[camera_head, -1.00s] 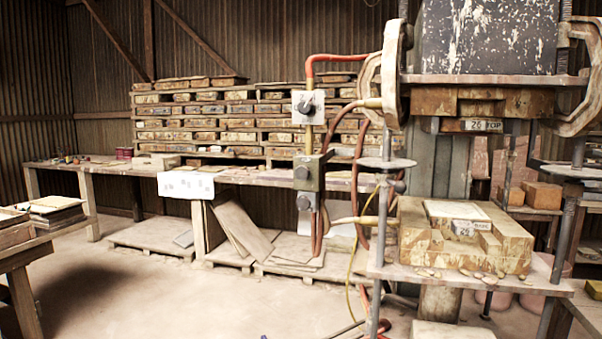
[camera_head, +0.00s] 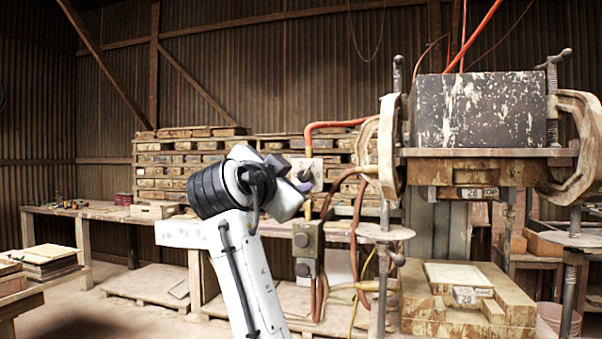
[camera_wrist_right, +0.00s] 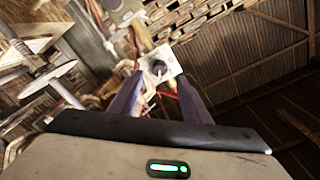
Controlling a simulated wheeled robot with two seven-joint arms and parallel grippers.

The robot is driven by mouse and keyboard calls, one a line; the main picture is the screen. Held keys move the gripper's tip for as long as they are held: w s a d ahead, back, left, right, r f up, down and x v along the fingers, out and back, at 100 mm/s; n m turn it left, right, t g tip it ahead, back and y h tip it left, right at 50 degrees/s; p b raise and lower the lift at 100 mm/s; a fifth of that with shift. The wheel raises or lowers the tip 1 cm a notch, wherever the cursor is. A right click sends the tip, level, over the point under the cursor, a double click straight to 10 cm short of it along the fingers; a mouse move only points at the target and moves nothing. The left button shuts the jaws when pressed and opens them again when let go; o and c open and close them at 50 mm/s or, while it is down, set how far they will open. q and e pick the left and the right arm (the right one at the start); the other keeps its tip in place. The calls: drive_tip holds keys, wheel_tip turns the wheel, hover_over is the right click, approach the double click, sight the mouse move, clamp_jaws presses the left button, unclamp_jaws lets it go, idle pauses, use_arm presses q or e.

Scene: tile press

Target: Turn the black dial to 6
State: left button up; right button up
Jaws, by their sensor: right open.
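The black dial (camera_wrist_right: 158,66) sits on a white square plate (camera_wrist_right: 170,61), seen in the right wrist view between and just beyond the two fingertips. A pale pointer line shows on it, but I cannot read the number it points to. In the head view the white plate (camera_head: 314,170) is at the middle, and my right gripper largely covers the dial. My right gripper (camera_head: 301,184) is open, fingers pointed at the dial; in the wrist view its purple fingers (camera_wrist_right: 160,88) stand apart with nothing held. I cannot tell whether they touch the dial. My left gripper is out of view.
A grey switch box (camera_head: 306,240) hangs below the plate, with red hoses (camera_head: 357,230) beside it. The press (camera_head: 480,112) with its C-shaped clamps stands to the right. A rack of tiles (camera_head: 185,160) and a long bench (camera_head: 95,212) are behind.

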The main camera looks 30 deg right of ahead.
sight(303, 176)
drive_tip(key=p+x, duration=0.1)
drive_tip(key=x, duration=0.5)
drive_tip(key=c, duration=1)
drive_tip(key=shift+c, duration=0.2)
